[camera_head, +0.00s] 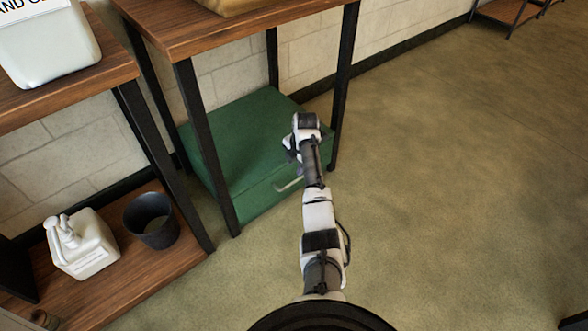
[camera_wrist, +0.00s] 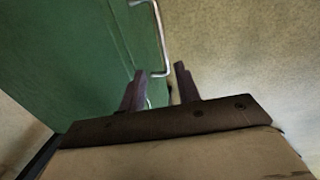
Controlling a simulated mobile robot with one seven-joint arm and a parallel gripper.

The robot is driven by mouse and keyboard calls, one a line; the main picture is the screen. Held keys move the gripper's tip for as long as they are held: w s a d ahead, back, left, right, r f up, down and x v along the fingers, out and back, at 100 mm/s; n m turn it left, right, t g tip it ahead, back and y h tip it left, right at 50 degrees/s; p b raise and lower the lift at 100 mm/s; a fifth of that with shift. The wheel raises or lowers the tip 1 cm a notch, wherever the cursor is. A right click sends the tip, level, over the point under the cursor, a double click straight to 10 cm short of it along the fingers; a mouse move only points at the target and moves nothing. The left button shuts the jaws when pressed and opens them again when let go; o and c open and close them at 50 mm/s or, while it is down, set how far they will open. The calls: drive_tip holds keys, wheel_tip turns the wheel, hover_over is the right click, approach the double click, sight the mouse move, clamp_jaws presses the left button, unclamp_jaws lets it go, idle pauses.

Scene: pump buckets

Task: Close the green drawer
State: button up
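The green drawer unit (camera_head: 240,140) stands on the floor under the middle table in the head view. Its front faces the open floor and carries a pale bar handle (camera_head: 289,184). My arm hides part of its right side, and I cannot tell how far the drawer is out. In the wrist view the green surface (camera_wrist: 70,60) fills the left, and the metal handle (camera_wrist: 160,40) runs down towards my fingers. My gripper (camera_wrist: 159,84) is open, with its two fingers apart near the handle's lower end. I cannot tell whether they touch it.
Black table legs (camera_head: 208,150) stand close to the drawer on both sides. A low shelf at left holds a white pump bottle (camera_head: 80,245) and a dark bucket (camera_head: 151,220). The floor (camera_head: 460,180) to the right is clear.

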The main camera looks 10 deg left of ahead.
drive_tip(key=shift+s+d+r+p, duration=0.15)
drive_tip(key=shift+d+r+p, duration=0.1)
drive_tip(key=shift+r, duration=0.85)
drive_tip(key=shift+s+d+r+p, duration=0.1)
drive_tip(key=shift+r+p, duration=0.15)
drive_tip(key=shift+r, duration=0.85)
